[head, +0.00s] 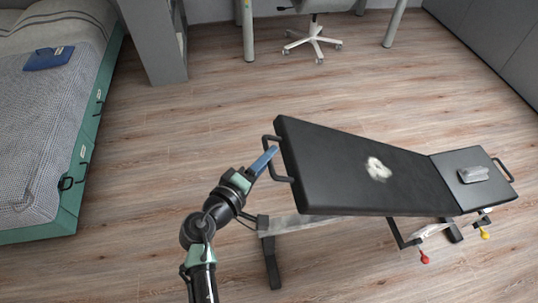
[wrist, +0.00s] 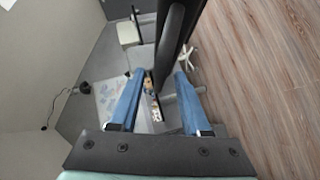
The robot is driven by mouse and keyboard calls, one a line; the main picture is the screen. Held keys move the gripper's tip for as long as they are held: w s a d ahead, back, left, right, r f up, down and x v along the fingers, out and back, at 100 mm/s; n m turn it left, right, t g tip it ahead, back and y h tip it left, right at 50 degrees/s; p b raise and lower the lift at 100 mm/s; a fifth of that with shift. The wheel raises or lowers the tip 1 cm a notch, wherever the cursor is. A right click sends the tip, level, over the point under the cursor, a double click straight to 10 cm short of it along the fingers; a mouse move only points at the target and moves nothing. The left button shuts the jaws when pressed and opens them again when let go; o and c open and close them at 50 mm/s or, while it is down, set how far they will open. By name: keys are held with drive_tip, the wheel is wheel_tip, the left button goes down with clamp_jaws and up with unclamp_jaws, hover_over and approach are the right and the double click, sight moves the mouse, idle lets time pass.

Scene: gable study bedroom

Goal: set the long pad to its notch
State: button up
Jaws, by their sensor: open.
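The long pad (head: 345,155) is a black board on a bench frame, its left end raised and its right end meeting the short pad (head: 475,158). A dark bar handle (head: 267,140) sticks out from its left end. My gripper (head: 271,153) is open at this handle. In the wrist view its blue fingers (wrist: 160,76) stand on either side of a dark bar (wrist: 171,45); I cannot tell whether they touch it. A red knob (head: 424,259) and a yellow knob (head: 485,236) hang below the right part. No notch can be made out.
A crumpled white cloth (head: 377,169) lies on the long pad and a grey object (head: 473,174) on the short pad. A bed (head: 50,110) stands at the left, a wheeled chair (head: 317,40) at the back. The wooden floor between is clear.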

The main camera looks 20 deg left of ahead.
drive_tip(key=shift+x, duration=0.8)
clamp_jaws()
drive_tip(key=shift+r, duration=0.1)
idle(0.8)
